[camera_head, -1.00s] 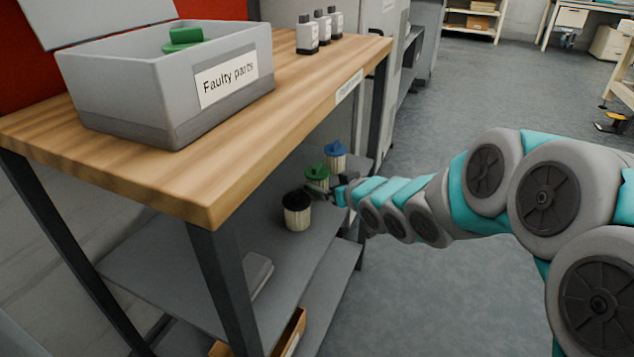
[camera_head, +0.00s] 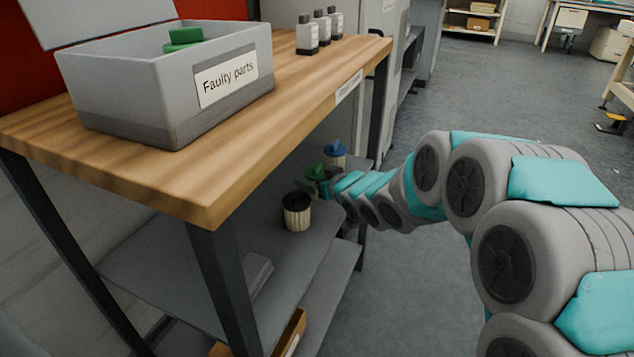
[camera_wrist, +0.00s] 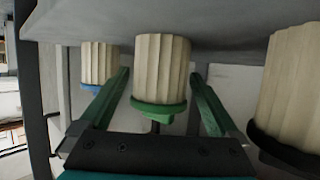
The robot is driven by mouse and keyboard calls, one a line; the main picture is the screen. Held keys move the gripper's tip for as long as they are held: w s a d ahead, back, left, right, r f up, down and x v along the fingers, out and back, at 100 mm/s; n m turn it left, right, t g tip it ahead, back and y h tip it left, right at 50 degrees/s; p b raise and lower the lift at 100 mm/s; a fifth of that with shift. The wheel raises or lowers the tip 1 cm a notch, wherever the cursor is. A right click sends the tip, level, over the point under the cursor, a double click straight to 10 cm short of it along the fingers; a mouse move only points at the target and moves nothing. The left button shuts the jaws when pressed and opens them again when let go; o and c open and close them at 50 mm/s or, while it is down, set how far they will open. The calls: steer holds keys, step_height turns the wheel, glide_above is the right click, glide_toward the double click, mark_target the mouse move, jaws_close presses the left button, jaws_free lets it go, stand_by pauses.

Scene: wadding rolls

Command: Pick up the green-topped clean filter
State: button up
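The green-topped filter (camera_wrist: 160,72) has a pale pleated body and a green cap. In the wrist view, which looks upside down, it stands on the grey shelf (camera_wrist: 215,48) between the two green fingers of my gripper (camera_wrist: 161,76). The gripper is open, with a finger on each side and gaps to the filter. In the head view, the gripper (camera_head: 313,180) is at the lower shelf (camera_head: 290,260) and largely covers the filter; its green cap (camera_head: 315,170) partly shows.
A blue-topped filter (camera_head: 335,156) stands behind and a black-topped filter (camera_head: 297,216) stands in front, both close to the gripper. The wooden tabletop (camera_head: 300,100) overhangs the shelf. On it sit the "Faulty parts" box (camera_head: 150,105) and three bottles (camera_head: 321,28). The floor at right is open.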

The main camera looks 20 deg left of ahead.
steer(key=c, duration=1.3)
